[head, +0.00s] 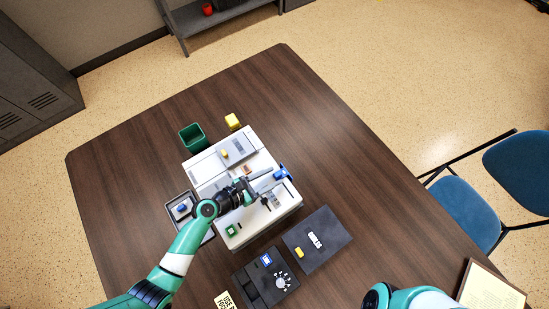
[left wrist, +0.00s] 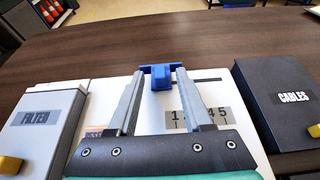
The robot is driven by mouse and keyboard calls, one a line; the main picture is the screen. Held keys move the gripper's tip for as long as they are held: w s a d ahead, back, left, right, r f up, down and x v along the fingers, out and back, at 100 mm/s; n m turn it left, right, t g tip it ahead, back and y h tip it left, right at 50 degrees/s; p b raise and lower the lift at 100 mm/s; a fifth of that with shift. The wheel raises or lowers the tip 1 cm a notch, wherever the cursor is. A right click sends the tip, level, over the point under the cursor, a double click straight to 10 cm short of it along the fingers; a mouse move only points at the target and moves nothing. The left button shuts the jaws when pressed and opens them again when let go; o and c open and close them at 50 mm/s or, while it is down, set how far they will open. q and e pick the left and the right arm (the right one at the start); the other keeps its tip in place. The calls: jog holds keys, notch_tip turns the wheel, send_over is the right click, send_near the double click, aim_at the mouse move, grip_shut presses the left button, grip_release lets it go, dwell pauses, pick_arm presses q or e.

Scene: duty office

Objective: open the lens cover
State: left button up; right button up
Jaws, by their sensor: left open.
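No part is labelled as a lens cover, so I cannot tell for certain which part it is. A white device (head: 237,240) stands on the table. A blue block-shaped handle (left wrist: 160,77) sits at its edge by a dark slot; it also shows in the head view (head: 282,172). My left gripper (left wrist: 159,72) is open, its two fingers on either side of the blue handle, with no clear contact visible. A grey lid marked FILTER (left wrist: 38,118) with a yellow knob (left wrist: 10,165) is left of the gripper. My right gripper is out of view.
A dark CABLES box (head: 317,240) lies beside the device, and a dark dial box (head: 266,284) is nearer. A green bin (head: 192,137) and a yellow block (head: 233,121) stand behind. A tray (head: 178,200) lies left. The table's far right is clear.

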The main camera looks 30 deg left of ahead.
pick_arm(q)
jog(key=shift+x, duration=0.9)
grip_shut()
dwell(0.8)
